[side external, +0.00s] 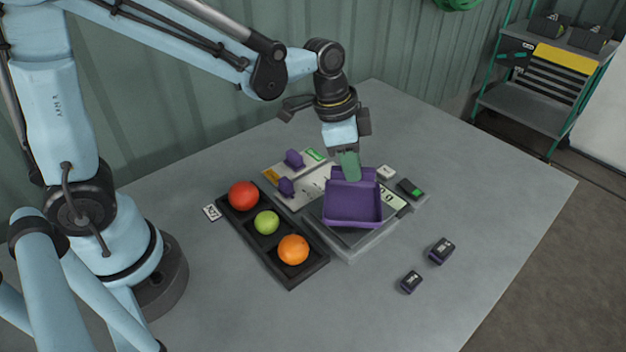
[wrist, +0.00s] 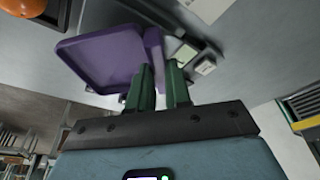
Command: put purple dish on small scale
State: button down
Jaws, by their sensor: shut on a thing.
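The purple dish (side external: 352,204), a square open tray with low walls, is empty. My gripper (side external: 349,172) is shut on its far wall with green fingers. In the wrist view the dish (wrist: 105,58) extends left from the gripper (wrist: 162,80), its wall between the fingers. The small scale (side external: 350,250) is a grey platform with a display strip, largely hidden under the dish. The dish is over the scale; I cannot tell whether they touch.
A board with purple pieces (side external: 286,187) lies behind. Small dark blocks (side external: 441,251) lie right; the right tabletop is otherwise clear.

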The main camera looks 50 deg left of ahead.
jog(key=shift+f, duration=0.7)
jog(key=c, duration=1.1)
grip_release()
jog(key=shift+f, duration=0.1)
jog(key=v, duration=1.2)
jog(key=shift+s+a+f+n+t+y, duration=0.35)
jog(key=shift+s+a+f+n+t, duration=0.4)
jog(key=shift+s+a+n, duration=0.6)
jog(key=shift+s+a+f+n+t+y, duration=0.5)
jog(key=shift+s+a+n+t, duration=0.45)
jog(key=shift+n, duration=0.7)
jog(key=shift+s+a+f+n+t+y, duration=0.25)
jog(key=shift+s+a+f+n+t, duration=0.5)
jog(key=shift+s+a+n, duration=0.6)
jog(key=shift+w+d, duration=0.2)
jog(key=shift+d, duration=0.05)
